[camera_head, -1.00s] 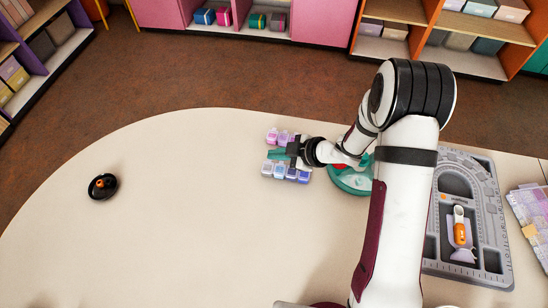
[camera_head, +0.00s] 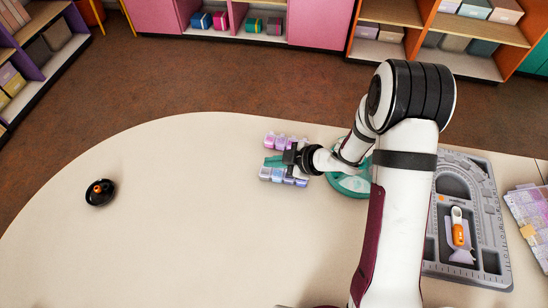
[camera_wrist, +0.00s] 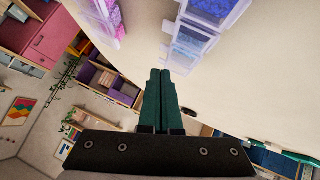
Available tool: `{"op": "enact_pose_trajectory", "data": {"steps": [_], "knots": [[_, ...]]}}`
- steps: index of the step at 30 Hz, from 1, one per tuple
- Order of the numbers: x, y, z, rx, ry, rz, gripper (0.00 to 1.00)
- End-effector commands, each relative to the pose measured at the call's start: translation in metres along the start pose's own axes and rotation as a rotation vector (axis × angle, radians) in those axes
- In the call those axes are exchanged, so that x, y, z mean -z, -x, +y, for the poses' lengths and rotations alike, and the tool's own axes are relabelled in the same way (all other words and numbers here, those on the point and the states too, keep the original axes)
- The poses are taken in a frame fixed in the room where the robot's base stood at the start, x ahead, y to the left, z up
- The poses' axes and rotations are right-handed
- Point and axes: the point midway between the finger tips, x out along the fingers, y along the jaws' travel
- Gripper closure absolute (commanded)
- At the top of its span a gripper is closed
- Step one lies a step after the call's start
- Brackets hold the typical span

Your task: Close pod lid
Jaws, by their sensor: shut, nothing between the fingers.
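A row of pink and purple pods (camera_head: 286,142) sits on the table at its back middle. A row of blue and lavender pods (camera_head: 278,175) lies just in front of it. My gripper (camera_head: 272,161) reaches in from the right between the two rows, its green fingers pressed together and empty. In the wrist view my gripper (camera_wrist: 160,72) points up the picture, with the blue pods (camera_wrist: 190,45) at upper right and the pink pods (camera_wrist: 105,18) at upper left. I cannot tell which lid is open or whether the fingers touch one. My wrist partly hides the pods' right end.
A teal round tray (camera_head: 350,185) stands right of the pods, partly behind my arm. A grey bead board (camera_head: 488,190) holds an orange and white tool (camera_head: 458,232). A clear bead box (camera_head: 530,222) is at far right.

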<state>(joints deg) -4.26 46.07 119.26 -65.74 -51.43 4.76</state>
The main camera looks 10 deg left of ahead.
Motion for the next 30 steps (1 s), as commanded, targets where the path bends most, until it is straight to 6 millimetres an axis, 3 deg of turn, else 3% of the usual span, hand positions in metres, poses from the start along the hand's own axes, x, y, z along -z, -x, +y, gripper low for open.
{"op": "enact_pose_trajectory", "data": {"steps": [5, 7, 15, 23, 26, 29, 30], "knots": [[0.018, 0.017, 0.011, -0.004, 0.005, 0.001, 1.0], [0.028, 0.034, 0.019, -0.006, 0.004, 0.0, 1.0], [0.023, 0.105, 0.037, -0.004, 0.001, -0.002, 1.0], [0.022, 0.123, 0.04, 0.0, -0.002, -0.002, 1.0], [0.019, 0.133, 0.061, -0.1, -0.043, -0.063, 1.0], [0.004, 0.182, 0.112, -0.415, -0.236, -0.268, 1.0], [-0.007, 0.217, 0.122, -0.565, -0.373, -0.371, 1.0]]}}
